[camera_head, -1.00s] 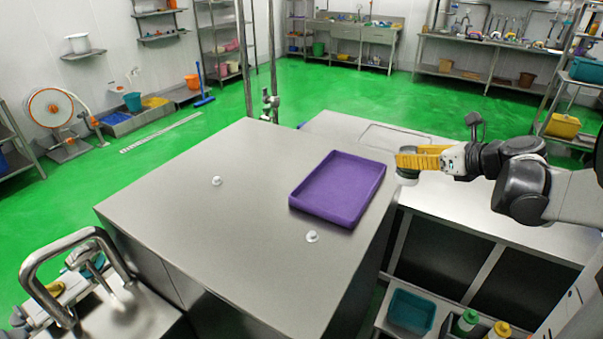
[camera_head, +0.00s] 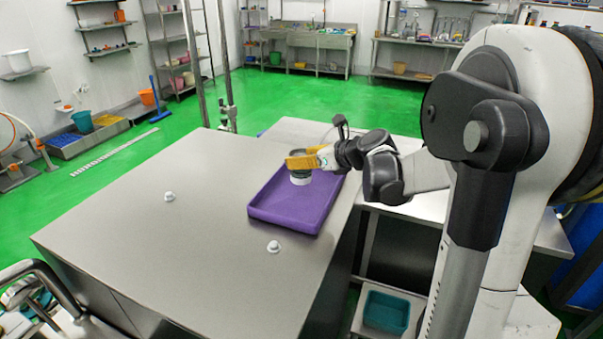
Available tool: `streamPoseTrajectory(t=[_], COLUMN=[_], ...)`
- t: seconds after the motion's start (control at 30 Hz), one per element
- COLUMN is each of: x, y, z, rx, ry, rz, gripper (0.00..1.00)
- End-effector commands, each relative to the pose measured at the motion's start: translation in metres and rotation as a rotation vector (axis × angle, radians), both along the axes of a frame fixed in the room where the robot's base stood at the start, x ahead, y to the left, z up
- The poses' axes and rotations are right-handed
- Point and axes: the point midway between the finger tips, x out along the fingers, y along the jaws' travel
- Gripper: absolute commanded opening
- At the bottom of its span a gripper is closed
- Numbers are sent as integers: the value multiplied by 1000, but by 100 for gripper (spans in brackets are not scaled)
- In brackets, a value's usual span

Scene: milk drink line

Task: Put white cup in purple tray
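The purple tray (camera_head: 275,208) lies on the steel table near its right edge. My gripper (camera_head: 300,163), with yellow fingers, reaches in from the right over the back part of the tray. It is shut on the white cup (camera_head: 300,180), which looks upright. The fingers hide the cup's upper part. I cannot tell whether the cup's base touches the tray floor or hangs just above it. The front and left of the tray are empty.
Two small white knobs (camera_head: 169,197) and (camera_head: 274,246) stand on the steel tabletop (camera_head: 190,260), left and front of the tray. A lower steel counter (camera_head: 430,205) is at the right. A teal bin (camera_head: 387,311) sits on a shelf below.

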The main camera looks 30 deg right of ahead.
Motion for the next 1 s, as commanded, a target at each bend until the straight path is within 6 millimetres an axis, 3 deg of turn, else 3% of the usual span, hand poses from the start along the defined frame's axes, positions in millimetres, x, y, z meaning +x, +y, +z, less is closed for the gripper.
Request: streamPoseTrajectory(t=[0.27, 0.63, 0.67, 0.7, 1.0], x=[0, 0, 0, 0, 0], y=[0, 0, 0, 0, 0], z=[-39, -42, -42, -41, -41], rx=[0, 0, -1, -1, -1], ry=[0, 0, 0, 0, 0], rz=[-1, -1, 0, 0, 0], gripper=[12, 12, 57, 69, 72])
